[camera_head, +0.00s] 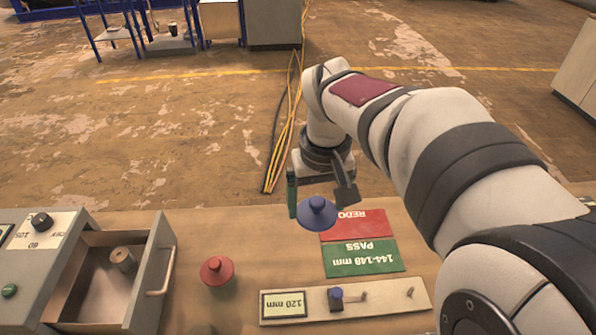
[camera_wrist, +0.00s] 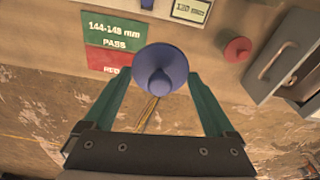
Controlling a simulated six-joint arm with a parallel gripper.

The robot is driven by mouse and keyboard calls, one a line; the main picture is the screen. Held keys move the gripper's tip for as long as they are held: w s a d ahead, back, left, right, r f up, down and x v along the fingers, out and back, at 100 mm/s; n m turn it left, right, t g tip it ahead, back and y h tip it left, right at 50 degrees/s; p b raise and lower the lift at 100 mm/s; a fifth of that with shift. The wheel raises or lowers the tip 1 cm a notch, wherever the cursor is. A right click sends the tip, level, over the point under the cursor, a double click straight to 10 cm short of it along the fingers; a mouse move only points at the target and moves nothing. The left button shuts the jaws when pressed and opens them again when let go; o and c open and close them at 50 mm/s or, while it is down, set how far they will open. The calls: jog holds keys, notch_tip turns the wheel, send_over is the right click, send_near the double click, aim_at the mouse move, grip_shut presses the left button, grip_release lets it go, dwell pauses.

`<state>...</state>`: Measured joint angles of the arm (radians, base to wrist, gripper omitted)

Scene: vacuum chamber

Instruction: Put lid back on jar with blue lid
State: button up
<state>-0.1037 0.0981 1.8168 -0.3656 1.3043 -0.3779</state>
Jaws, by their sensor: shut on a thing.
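A blue lid (camera_head: 317,213) with a knob on top is between the two green fingers of my gripper (camera_head: 318,200), held above the far edge of the bench. The wrist view shows the lid (camera_wrist: 160,70) between the fingertips of my gripper (camera_wrist: 158,84), its knob pointing toward the palm. My gripper is shut on it. A red knobbed lid (camera_head: 217,270) is on the bench to the left; it also shows in the wrist view (camera_wrist: 237,50).
An open drawer (camera_head: 163,262) holding a small metal cylinder (camera_head: 123,259) stands at the left. A red REDO mat (camera_head: 353,226) and a green PASS mat (camera_head: 362,258) lie right of the lid. A fixture plate (camera_head: 390,302) with a 120 mm label lies nearer.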

jog(key=s+a+f+n+y, duration=0.1)
jog(key=s+a+f+n, duration=0.5)
jog(key=a, duration=0.5)
jog(key=s+a+f+n, duration=0.3)
jog(key=s+a+f, duration=0.2)
jog(key=s+a, duration=0.5)
jog(key=shift+g, duration=0.3)
jog(key=shift+w+a+f, duration=0.2)
jog(key=shift+f, duration=0.75)
jog(key=shift+w+a+f, duration=0.2)
jog(key=shift+a+f, duration=0.05)
jog(key=shift+f, duration=0.75)
jog(key=shift+w+a+f, duration=0.2)
jog(key=shift+f, duration=0.75)
jog(key=shift+f, duration=0.2)
jog(key=o, duration=1)
